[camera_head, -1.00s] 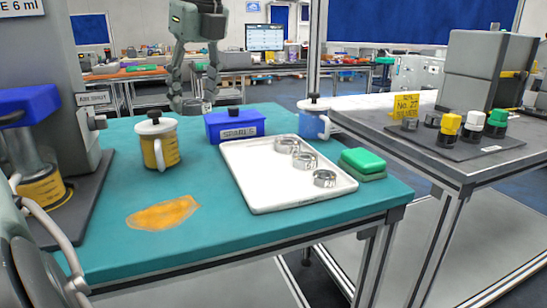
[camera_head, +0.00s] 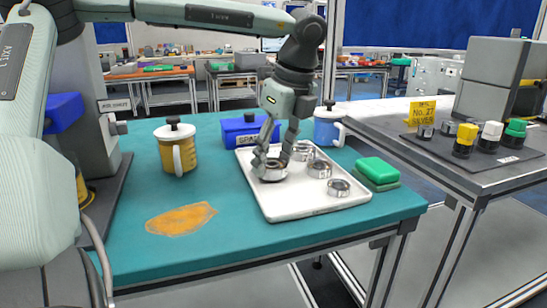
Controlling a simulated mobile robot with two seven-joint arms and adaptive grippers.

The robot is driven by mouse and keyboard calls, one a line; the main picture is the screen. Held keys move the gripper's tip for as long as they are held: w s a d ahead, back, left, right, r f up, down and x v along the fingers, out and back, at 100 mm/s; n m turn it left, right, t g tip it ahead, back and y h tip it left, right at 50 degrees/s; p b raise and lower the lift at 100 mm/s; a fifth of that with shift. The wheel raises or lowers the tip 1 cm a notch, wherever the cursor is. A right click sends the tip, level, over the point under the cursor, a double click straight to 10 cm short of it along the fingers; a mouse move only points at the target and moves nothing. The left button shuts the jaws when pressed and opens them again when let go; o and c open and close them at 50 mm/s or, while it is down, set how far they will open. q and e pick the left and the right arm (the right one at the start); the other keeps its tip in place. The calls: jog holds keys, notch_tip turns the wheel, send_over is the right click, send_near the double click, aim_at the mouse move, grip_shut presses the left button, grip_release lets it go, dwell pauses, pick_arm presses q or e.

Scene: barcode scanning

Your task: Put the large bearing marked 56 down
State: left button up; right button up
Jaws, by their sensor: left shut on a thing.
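My left gripper (camera_head: 271,163) reaches down over the left part of the white tray (camera_head: 275,209). It is shut on a large metal ring bearing (camera_head: 273,174), held low at the tray; I cannot tell whether the bearing touches the tray. No marking can be read on it. Three other metal bearings lie in a slanting row on the tray, to the right of the gripper: a back one (camera_head: 304,152), a middle one (camera_head: 320,170) and a front one (camera_head: 338,188). My right gripper is not in view.
A blue SPARES bin (camera_head: 240,139) and a blue-and-white jug (camera_head: 326,132) stand behind the tray. A green block (camera_head: 377,171) is to its right. A yellow jug (camera_head: 178,152) and an orange stain (camera_head: 180,219) are to the left. The tray's front left is bare.

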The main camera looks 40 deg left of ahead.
pick_arm(q)
jog(key=shift+f, duration=0.3)
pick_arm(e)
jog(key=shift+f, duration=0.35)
pick_arm(q)
jog(key=shift+f, duration=0.1)
jog(key=o, duration=1.4)
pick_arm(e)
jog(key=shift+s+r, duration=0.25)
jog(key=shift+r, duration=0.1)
pick_arm(q)
jog(key=shift+v, duration=1.25)
jog(key=v, duration=0.9)
jog(key=shift+r+b, duration=0.3)
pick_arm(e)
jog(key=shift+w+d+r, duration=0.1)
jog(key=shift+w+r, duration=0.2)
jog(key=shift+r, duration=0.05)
